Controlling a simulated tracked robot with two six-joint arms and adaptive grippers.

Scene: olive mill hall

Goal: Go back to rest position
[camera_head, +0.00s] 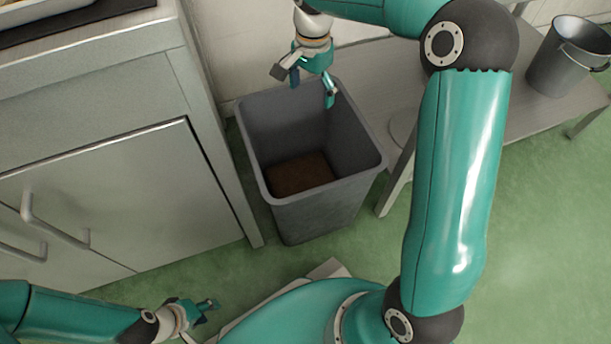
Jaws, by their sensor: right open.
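My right gripper (310,88) hangs over the back rim of a grey bin (325,190), its fingers spread apart with nothing between them. Its arm reaches up from the bottom of the view, bends at the top right and comes back left to the bin. My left gripper (207,309) is low in the view, left of my body and above the green floor. It is small and seen at an angle, so I cannot tell whether its fingers are open or shut. I see no object held in it.
A metal cabinet (95,205) with bar handles stands at the left, close beside the bin. Dark brown material (300,174) lies in the bin's bottom. A low grey bench (535,112) at the right carries a metal bucket (565,62). Green floor (540,240) is clear at the lower right.

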